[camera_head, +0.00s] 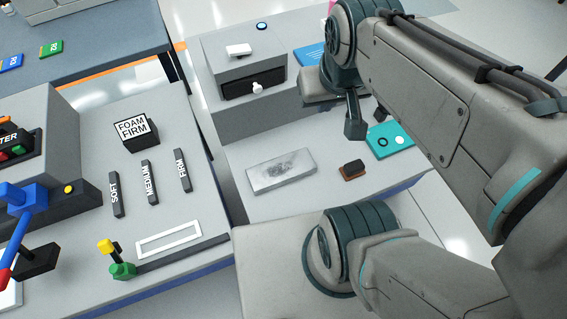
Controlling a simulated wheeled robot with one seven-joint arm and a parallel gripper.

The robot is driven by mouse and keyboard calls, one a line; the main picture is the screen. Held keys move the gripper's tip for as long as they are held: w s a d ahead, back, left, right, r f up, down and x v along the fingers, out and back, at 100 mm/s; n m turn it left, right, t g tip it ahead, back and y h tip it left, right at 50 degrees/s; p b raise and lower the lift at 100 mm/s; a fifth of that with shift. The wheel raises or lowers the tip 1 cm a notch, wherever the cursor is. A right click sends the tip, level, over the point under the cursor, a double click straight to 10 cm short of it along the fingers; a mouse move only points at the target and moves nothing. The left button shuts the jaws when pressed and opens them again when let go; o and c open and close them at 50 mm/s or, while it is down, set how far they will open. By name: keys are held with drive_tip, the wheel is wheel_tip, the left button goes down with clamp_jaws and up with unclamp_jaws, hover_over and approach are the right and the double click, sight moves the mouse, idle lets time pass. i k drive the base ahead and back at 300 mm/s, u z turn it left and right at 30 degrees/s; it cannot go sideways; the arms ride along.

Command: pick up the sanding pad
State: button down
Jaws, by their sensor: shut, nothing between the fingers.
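A small block with a dark top and a brown underside (352,170), which looks like the sanding pad, lies on the right-hand grey table. My gripper (355,131) is above and beyond it in the picture, pointing down. Its fingers are shut and empty, apart from the block. A grey metal plate (266,181) with a scuffed dark patch lies to the left of the block.
A teal card (397,144) with a black ring lies right of the block. A grey cabinet (222,70) with a dark drawer (250,84) stands behind. The left bench holds a FOAM FIRM box (136,132), SOFT, MEDIUM and FIRM bars, and a green-and-yellow lever (121,268).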

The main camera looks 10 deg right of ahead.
sight(354, 169)
drive_tip(key=u, duration=0.2)
drive_tip(key=k, duration=0.5)
drive_tip(key=u, duration=0.55)
drive_tip(key=k, duration=0.75)
drive_tip(key=z, duration=0.65)
drive_tip(key=i, duration=0.8)
drive_tip(key=z, duration=0.85)
